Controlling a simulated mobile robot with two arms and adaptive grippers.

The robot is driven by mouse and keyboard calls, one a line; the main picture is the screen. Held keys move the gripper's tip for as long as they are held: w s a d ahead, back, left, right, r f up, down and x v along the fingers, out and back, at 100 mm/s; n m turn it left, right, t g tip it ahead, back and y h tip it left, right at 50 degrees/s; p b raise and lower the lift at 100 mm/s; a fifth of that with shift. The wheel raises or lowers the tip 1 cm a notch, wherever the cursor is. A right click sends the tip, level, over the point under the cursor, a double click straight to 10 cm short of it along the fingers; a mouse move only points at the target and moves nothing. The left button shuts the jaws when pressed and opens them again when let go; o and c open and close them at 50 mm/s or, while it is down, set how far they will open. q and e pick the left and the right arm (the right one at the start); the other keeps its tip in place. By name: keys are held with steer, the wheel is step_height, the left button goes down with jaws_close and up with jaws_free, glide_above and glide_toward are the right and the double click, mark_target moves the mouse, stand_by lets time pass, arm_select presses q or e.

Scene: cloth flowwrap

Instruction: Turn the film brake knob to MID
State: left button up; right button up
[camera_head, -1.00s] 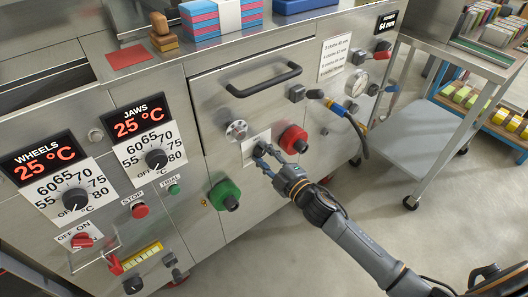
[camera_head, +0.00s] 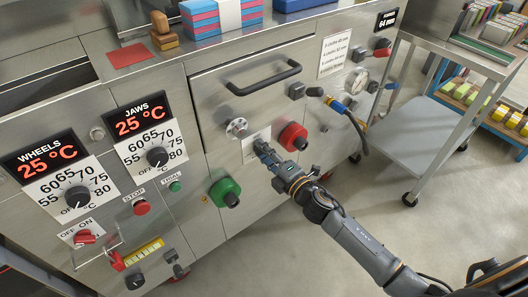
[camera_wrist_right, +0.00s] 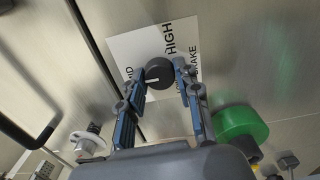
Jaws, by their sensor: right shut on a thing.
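The film brake knob (camera_wrist_right: 158,71) is small, round and black with a white pointer mark. In the right wrist view it sits between the fingertips of my right gripper (camera_wrist_right: 160,79), which is shut on it. The white mark lies on the knob's lower left, roughly on the side of the partly hidden letters "ID". The white label plate (camera_wrist_right: 124,48) behind it shows "HIGH" and part of "BRAKE". In the head view my right gripper (camera_head: 262,147) reaches the plate (camera_head: 249,151) and hides the knob. My left gripper is not in view.
A red knob (camera_head: 293,137) is close to the right of the plate, and a green knob (camera_head: 225,192) is below left. A grey dial (camera_head: 237,127) and a drawer handle (camera_head: 264,78) are above. A steel cart (camera_head: 425,135) stands at the right.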

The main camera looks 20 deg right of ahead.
stand_by(0.3)
steer(key=o, duration=1.2)
steer(key=shift+c, duration=0.2)
steer(key=shift+s, duration=0.1)
steer(key=v, duration=1.1)
steer(key=shift+s, duration=0.4)
steer(key=shift+d, duration=0.15)
